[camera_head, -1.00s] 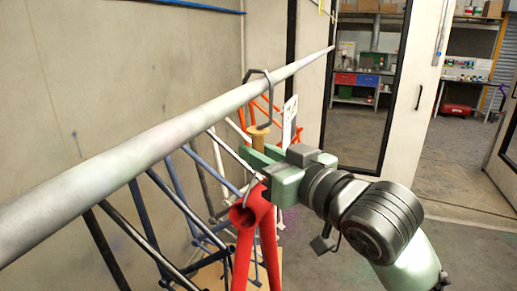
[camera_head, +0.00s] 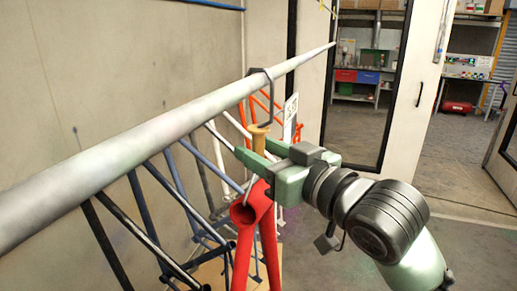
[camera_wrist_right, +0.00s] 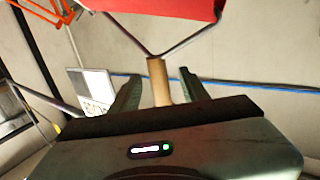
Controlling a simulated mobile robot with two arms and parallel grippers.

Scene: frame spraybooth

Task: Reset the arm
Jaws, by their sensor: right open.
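My right gripper (camera_head: 249,148) is open near the rail, its green fingers parted. In the right wrist view, a tan cylindrical handle (camera_wrist_right: 158,80) stands between the open fingers (camera_wrist_right: 160,90), with visible space on both sides. My left gripper is not in view.
The long pale rail (camera_head: 130,150) crosses from lower left to upper right. Several blue, dark and orange frames hang beneath it. Open floor (camera_head: 455,165) lies to the right.

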